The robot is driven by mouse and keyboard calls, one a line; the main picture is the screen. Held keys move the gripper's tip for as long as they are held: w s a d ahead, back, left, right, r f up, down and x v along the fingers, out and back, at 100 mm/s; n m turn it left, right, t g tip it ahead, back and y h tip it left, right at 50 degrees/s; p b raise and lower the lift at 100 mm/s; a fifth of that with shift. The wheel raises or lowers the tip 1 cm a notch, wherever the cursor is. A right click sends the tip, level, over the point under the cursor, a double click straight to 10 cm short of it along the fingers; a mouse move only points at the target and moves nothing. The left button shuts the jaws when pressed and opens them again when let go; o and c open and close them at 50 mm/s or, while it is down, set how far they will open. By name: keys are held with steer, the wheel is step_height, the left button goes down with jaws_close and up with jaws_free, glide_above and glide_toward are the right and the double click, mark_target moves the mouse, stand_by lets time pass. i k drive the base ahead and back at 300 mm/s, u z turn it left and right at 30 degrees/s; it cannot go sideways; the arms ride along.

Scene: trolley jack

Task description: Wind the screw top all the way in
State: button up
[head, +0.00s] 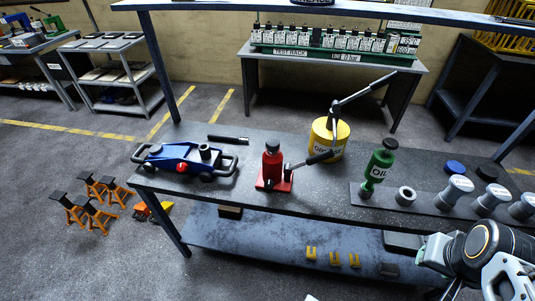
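A red bottle jack (272,165) stands upright on a red base plate on the dark workbench, left of the middle. A short dark screw top (272,147) sits on its upper end. How far the screw stands out is too small to tell. A dark handle with a metal socket (310,160) slants up to the right from its base. My arm shows at the lower right, well away from the jack. I cannot make out my gripper's fingers in this view.
A blue trolley jack (185,160) and a dark bar (228,139) lie left on the workbench (330,205). A yellow drum with a pump (328,138), a green oil bottle (378,165) and grey cylinders (455,190) stand right. An overhead shelf (350,14) spans the top.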

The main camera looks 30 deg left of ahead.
mark_target(273, 144)
steer(key=k, duration=0.2)
steer(key=u, duration=1.2)
